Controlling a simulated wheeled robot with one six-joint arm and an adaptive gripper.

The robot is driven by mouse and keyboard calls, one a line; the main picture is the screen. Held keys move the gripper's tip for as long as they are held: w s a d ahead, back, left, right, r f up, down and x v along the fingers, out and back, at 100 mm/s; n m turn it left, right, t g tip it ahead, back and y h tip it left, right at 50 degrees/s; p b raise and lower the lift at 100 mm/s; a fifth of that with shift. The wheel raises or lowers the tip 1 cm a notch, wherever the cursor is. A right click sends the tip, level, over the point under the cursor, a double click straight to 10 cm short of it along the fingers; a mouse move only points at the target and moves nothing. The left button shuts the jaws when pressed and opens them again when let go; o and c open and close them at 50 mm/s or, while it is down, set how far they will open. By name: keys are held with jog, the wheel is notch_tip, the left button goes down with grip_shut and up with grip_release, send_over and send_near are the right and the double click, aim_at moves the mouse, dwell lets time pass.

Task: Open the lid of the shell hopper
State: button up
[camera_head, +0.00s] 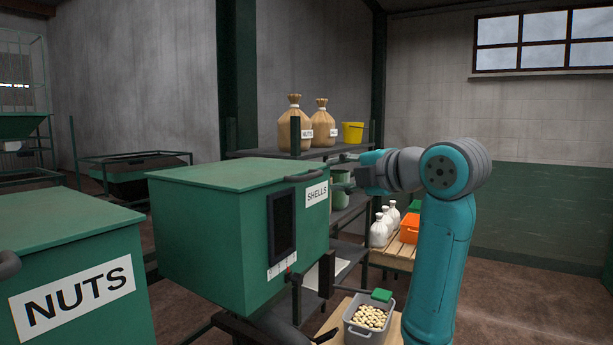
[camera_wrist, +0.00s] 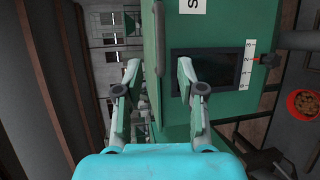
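The shell hopper (camera_head: 200,235) is a green box with a SHELLS label, a dark window and a small scale on its front. Its flat green lid (camera_head: 225,172) lies closed on top. A dark handle (camera_head: 303,175) sits on the lid's edge above the label; it also shows as a bar in the wrist view (camera_wrist: 159,45). My gripper (camera_head: 345,160) is at about lid height, right of the handle and apart from it. In the wrist view my gripper (camera_wrist: 157,72) is open and empty, its fingers spread on either side of the handle's line.
A green NUTS hopper (camera_head: 75,265) stands at the near left. Behind is a shelf (camera_head: 270,153) with two sacks and a yellow bucket (camera_head: 352,132). A grey bin of nuts (camera_head: 368,318) stands below my arm. An orange crate (camera_head: 409,228) and white sacks rest on a pallet.

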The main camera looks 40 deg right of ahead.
aim_at(314, 176)
jog(key=w, duration=0.3)
jog(key=w+f, duration=0.1)
jog(key=w, duration=0.2)
jog(key=w+f, duration=0.1)
jog(key=w, duration=0.2)
jog(key=shift+w+d, duration=0.2)
jog(key=shift+d, duration=0.05)
grip_shut()
jog(key=shift+r, duration=0.1)
